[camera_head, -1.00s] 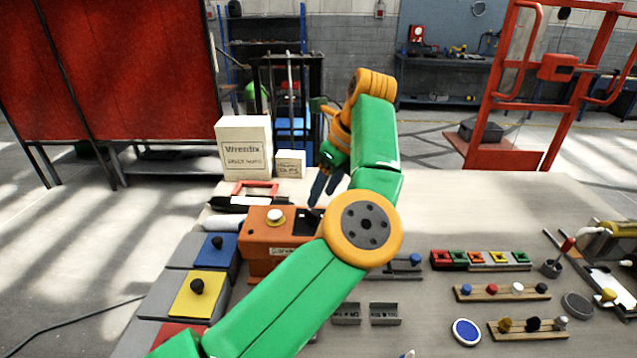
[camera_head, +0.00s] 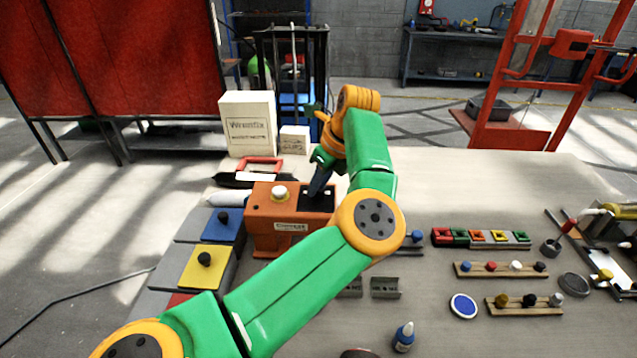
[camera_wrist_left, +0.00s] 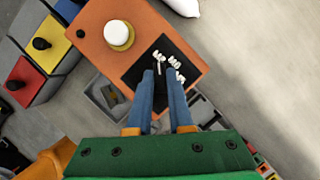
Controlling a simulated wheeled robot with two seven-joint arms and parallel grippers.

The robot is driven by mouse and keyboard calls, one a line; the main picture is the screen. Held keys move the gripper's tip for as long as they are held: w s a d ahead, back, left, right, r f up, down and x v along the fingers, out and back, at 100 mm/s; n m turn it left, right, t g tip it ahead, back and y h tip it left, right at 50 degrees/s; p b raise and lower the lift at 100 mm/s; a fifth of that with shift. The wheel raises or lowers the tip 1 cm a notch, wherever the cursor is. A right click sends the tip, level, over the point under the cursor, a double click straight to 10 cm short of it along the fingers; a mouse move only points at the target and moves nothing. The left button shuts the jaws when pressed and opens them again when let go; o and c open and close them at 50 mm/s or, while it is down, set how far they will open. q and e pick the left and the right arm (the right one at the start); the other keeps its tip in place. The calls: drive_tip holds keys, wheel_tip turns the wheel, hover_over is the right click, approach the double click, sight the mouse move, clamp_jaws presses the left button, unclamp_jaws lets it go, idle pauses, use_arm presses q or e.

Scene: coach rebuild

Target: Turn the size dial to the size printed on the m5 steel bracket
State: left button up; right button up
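The orange control box (camera_head: 262,232) stands left of centre on the table, with a white round button and a black dial panel (camera_head: 317,203) on top. In the left wrist view the panel (camera_wrist_left: 137,75) carries several white size marks (camera_wrist_left: 175,64), too small to read surely. My left gripper (camera_head: 317,194) points down at the panel. In the wrist view its two blue fingers (camera_wrist_left: 160,72) are apart, tips over the panel, with a pale line between them. The dial itself is largely hidden. Two grey metal pieces (camera_head: 385,288) lie in front of the box; I cannot tell which is the m5 steel bracket. My right gripper is out of view.
Blue and yellow blocks (camera_head: 208,258) with black knobs stand left of the box. Cartons (camera_head: 248,124) stand behind it. Racks of coloured pieces (camera_head: 480,239), a blue disc (camera_head: 465,306) and a small bottle (camera_head: 403,337) lie to the right.

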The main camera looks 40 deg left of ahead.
use_arm(q)
clamp_jaws()
